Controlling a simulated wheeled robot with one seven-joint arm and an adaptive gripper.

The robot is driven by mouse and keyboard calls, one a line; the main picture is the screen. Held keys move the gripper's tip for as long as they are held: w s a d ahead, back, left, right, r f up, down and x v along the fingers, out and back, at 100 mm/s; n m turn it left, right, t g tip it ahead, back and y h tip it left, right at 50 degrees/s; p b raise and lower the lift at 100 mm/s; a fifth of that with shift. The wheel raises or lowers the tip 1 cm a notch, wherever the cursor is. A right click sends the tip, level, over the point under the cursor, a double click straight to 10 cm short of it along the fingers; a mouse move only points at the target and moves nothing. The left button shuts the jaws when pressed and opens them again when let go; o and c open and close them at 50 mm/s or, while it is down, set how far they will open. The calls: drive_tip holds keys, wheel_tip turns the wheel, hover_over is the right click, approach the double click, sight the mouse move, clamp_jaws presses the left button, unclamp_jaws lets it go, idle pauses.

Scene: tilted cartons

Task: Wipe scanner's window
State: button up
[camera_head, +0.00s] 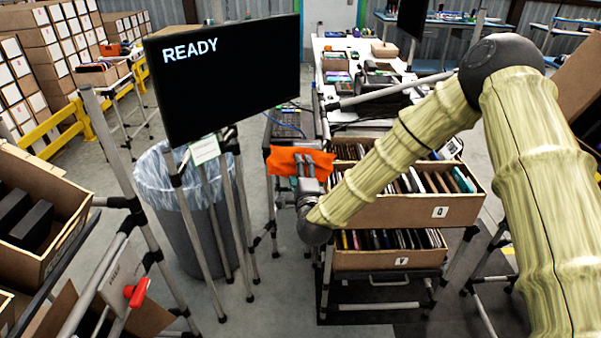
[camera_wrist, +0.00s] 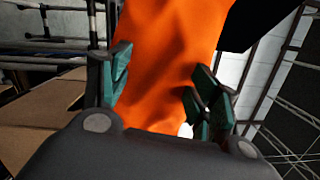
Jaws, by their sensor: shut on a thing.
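An orange cloth (camera_head: 292,162) hangs from my gripper (camera_head: 305,174) in the head view, beside the stand of the black screen and left of the carton marked Q. In the wrist view the orange cloth (camera_wrist: 168,65) fills the space between the teal fingers of my gripper (camera_wrist: 163,100), which is shut on it. The cloth hides what lies behind it. I cannot make out the scanner or its window for certain in either view.
A black screen (camera_head: 222,75) reading READY stands left of my gripper, above a lined grey bin (camera_head: 196,235). Carton Q (camera_head: 415,210) and carton Y (camera_head: 388,259) sit on a rack to the right. A white table (camera_head: 341,45) with cluttered items is behind.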

drive_tip(key=d+b, duration=0.1)
drive_tip(key=d, duration=0.3)
drive_tip(key=shift+f, duration=0.1)
idle(0.3)
drive_tip(key=shift+a, duration=0.1)
drive_tip(key=shift+w+a+r+b, duration=0.1)
drive_tip(key=shift+a+b, duration=0.35)
drive_tip(key=shift+a, duration=0.5)
drive_tip(key=shift+w+a+r+b, duration=0.1)
drive_tip(key=shift+a+b, duration=0.3)
drive_tip(key=shift+a, duration=0.55)
drive_tip(key=shift+c, duration=0.3)
